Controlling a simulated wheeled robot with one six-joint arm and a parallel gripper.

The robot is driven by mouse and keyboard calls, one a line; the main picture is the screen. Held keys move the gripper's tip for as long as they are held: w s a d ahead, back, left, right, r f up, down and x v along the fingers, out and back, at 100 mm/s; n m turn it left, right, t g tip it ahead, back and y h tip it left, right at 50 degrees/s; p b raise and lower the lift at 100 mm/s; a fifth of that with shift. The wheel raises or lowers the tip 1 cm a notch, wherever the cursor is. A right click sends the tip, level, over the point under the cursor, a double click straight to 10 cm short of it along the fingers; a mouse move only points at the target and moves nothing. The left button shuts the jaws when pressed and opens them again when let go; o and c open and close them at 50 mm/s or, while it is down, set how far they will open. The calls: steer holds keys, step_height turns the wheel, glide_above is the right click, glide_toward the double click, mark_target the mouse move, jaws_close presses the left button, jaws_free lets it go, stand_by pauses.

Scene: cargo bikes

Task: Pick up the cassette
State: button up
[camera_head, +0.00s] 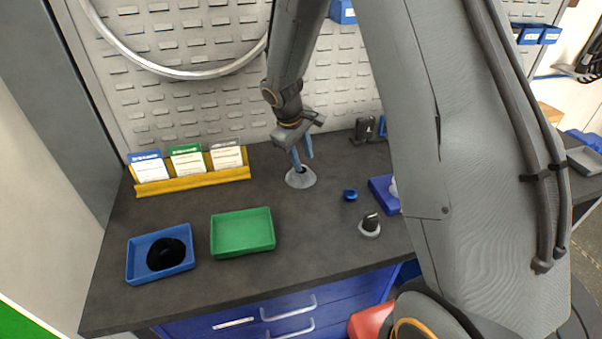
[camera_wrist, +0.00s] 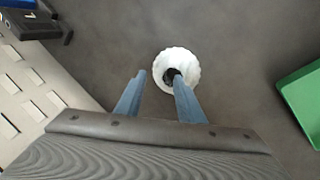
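A pale grey, cone-shaped round part with a dark centre, which looks like the cassette (camera_head: 300,179), sits on the dark bench top. In the wrist view the cassette (camera_wrist: 178,56) has a scalloped, toothed rim. My gripper (camera_head: 303,160) points down just above it. In the wrist view my gripper (camera_wrist: 158,75) is open, its two blue fingers apart with nothing visible between them. The right fingertip overlaps the cassette's dark centre in that view, and the left fingertip is beside the rim. I cannot tell whether a finger touches the cassette.
A green tray (camera_head: 242,249) and a blue tray (camera_head: 138,270) with a black item (camera_head: 166,253) lie at the left front. A yellow card holder (camera_head: 193,184) stands at the back left. A small blue part (camera_head: 350,195) and a grey-black part (camera_head: 370,226) lie to the right.

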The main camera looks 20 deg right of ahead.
steer(key=shift+p+x, duration=0.35)
steer(key=shift+x, duration=1.05)
steer(key=shift+s, duration=0.1)
jaws_close()
steer(key=shift+r, duration=0.1)
